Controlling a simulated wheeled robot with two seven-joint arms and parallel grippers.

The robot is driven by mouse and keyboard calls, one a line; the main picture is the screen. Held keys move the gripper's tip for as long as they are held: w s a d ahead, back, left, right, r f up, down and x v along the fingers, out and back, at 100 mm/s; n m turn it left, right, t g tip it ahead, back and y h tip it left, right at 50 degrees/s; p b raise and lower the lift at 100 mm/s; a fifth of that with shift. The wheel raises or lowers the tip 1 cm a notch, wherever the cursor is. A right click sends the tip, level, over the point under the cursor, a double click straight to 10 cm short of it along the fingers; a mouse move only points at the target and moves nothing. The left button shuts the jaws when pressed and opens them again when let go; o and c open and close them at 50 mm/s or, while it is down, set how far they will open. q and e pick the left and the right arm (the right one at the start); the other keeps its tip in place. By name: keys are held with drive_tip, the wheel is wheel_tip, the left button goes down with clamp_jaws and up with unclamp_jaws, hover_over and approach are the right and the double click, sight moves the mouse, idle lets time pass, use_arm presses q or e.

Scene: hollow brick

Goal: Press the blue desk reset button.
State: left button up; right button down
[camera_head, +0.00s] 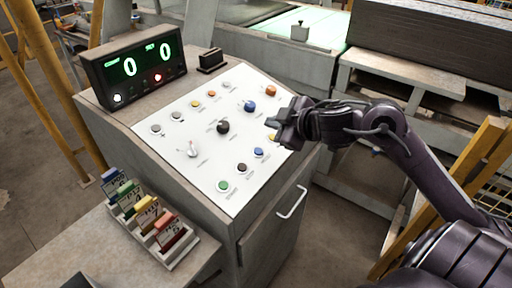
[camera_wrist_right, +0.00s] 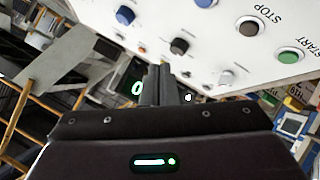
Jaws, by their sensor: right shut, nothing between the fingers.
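A larger blue knob (camera_head: 249,106) sits higher on the panel and also shows in the wrist view (camera_wrist_right: 125,15). Labels at both are too small to read. My left gripper is not in view.
Near the blue button are a dark STOP button (camera_wrist_right: 250,26) and a green START button (camera_wrist_right: 290,56). A black knob (camera_head: 223,127) and a lever (camera_head: 192,149) stand on the panel. A display box (camera_head: 130,68) reading zeros stands behind; a card rack (camera_head: 150,222) lies front left.

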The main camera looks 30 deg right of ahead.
drive_tip(key=b, duration=0.7)
hover_over(258, 151)
drive_tip(key=s+d, duration=0.1)
drive_tip(key=s, duration=0.2)
wheel_tip(258, 151, down, 7)
drive_tip(key=shift+w, duration=0.15)
drive_tip(key=shift+w+f+b, duration=0.25)
drive_tip(key=shift+f+b, duration=0.1)
drive_tip(key=shift+f, duration=0.4)
drive_tip(key=shift+a, duration=0.1)
idle(0.5)
drive_tip(key=shift+w+f, duration=0.1)
drive_tip(key=shift+f, duration=0.3)
drive_tip(key=shift+w+f+b, duration=0.1)
drive_tip(key=shift+f+b, duration=0.3)
idle(0.7)
drive_tip(key=shift+s+r+p, duration=0.25)
drive_tip(key=shift+r+p, duration=0.55)
drive_tip(key=shift+p, duration=0.1)
